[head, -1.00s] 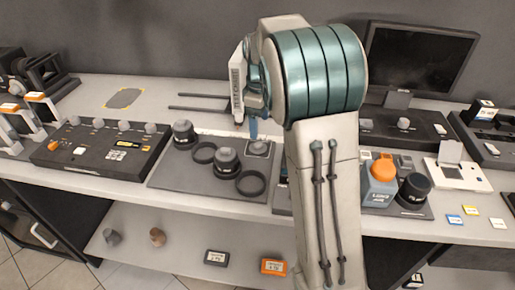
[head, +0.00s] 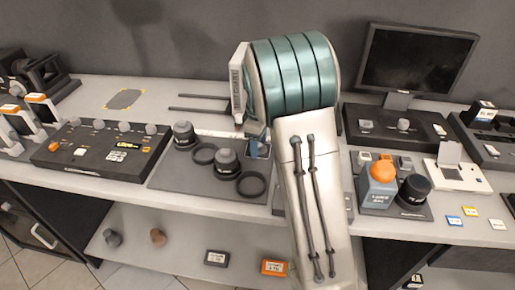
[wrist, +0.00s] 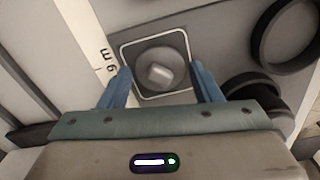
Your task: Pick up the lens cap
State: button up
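The lens cap (wrist: 158,72) is a round grey disc with a small pale raised grip on top. In the wrist view it lies flat inside a light-outlined square on the grey mat (wrist: 215,50). My gripper (wrist: 159,80) is open, with one blue finger on either side of the cap in the picture and a visible gap to each. I cannot tell how high the fingertips are above it. In the head view my gripper (head: 256,148) is over the mat's back right part, and my arm hides the cap.
A ruler strip (wrist: 103,55) runs beside the square. A control panel (head: 100,147) is further left.

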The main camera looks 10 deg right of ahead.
jog(key=c, duration=0.5)
jog(key=shift+r, duration=0.1)
